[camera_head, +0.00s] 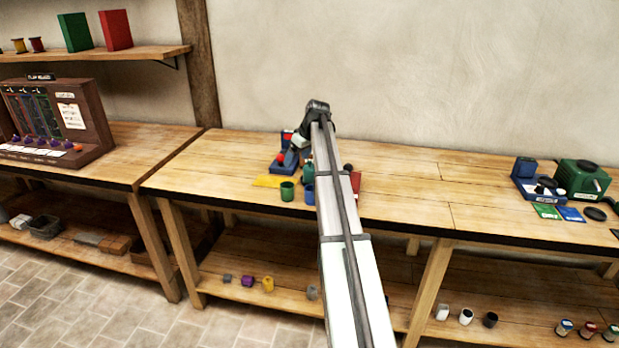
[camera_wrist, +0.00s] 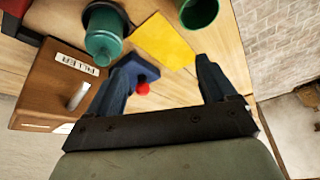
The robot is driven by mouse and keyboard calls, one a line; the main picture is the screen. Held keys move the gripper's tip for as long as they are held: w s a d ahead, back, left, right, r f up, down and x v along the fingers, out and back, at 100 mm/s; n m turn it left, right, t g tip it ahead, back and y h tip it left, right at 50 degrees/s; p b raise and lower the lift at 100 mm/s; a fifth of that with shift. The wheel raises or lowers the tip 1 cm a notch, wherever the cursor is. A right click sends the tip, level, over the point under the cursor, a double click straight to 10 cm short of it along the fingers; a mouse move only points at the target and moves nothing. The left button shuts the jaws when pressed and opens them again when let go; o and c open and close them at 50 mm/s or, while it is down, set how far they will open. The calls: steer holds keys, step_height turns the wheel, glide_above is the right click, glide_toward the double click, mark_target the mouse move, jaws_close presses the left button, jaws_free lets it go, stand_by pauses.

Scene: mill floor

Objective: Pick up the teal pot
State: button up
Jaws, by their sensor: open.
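A teal pot (camera_wrist: 103,38) with a narrower rounded top shows at the upper left of the wrist view. In the head view a teal piece (camera_head: 308,172) shows beside my arm, partly hidden by it. My gripper (camera_wrist: 164,66) is open, with two dark blue fingers spread wide and nothing held between them. The pot is apart from the fingers, beyond and to the left of the left finger. In the head view my arm covers much of the area around the gripper.
A green cup (camera_wrist: 198,12) stands near a yellow sheet (camera_wrist: 162,40). A blue piece with a red ball (camera_wrist: 143,87) lies by the left finger. A brown box labelled "FILLER" (camera_wrist: 58,85) is at left. A blue cup (camera_head: 309,195) stands near the bench's front edge.

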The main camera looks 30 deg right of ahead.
steer(key=m+h, duration=0.1)
glide_toward(311, 167)
steer(key=s+a+r, duration=0.1)
steer(key=x, duration=0.8)
steer(key=shift+d, duration=0.1)
steer(key=shift+d+x, duration=0.2)
steer(key=shift+x, duration=1.15)
steer(key=shift+d+x, duration=0.15)
steer(key=shift+x, duration=1.15)
steer(key=shift+w, duration=0.15)
steer(key=shift+c, duration=0.4)
steer(key=c, duration=1.3)
steer(key=shift+r, duration=0.1)
steer(key=shift+c, duration=0.4)
steer(key=shift+r, duration=0.1)
